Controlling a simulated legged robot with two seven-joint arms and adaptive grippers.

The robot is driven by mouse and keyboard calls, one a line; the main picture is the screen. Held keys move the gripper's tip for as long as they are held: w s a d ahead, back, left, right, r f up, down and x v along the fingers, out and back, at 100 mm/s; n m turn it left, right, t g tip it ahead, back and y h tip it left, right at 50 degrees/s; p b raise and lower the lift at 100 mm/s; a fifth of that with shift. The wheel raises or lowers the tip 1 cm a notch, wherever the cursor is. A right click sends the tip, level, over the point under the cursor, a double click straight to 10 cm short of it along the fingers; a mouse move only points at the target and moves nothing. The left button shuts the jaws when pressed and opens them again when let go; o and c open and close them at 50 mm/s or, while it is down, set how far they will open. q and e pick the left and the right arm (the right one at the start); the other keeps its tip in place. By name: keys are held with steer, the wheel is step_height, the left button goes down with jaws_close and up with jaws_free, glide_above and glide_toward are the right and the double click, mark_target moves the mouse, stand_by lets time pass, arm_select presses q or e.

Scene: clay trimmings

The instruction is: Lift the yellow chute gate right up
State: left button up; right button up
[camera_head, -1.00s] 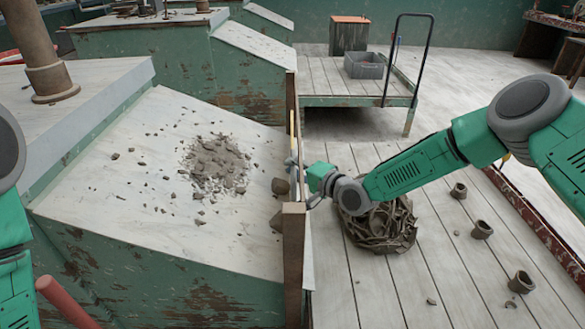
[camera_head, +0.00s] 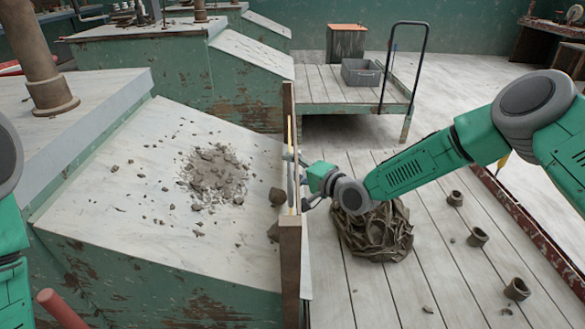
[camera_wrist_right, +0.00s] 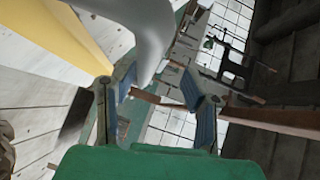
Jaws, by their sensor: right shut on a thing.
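The yellow chute gate (camera_head: 290,133) shows almost edge-on in the head view, as a thin strip between the posts at the low end of the chute. In the right wrist view its yellow face (camera_wrist_right: 70,38) fills the upper left. My right gripper (camera_head: 299,172) is at the gate's outer side, shut on its grey handle (camera_wrist_right: 152,40), which passes by the fingers in the wrist view. How far the gate is raised is hard to tell. My left arm shows at the left edge, with its gripper out of view.
Clay trimmings (camera_head: 215,172) lie on the sloped chute (camera_head: 130,215), with larger lumps (camera_head: 277,196) near the gate. A crumpled brown sack-like heap (camera_head: 378,232) sits below my right arm. A cart (camera_head: 340,95) stands behind.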

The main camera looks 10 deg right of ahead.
steer(key=f+v, duration=0.1)
steer(key=v, duration=0.7)
steer(key=shift+r, duration=0.4)
steer(key=shift+f, duration=0.1)
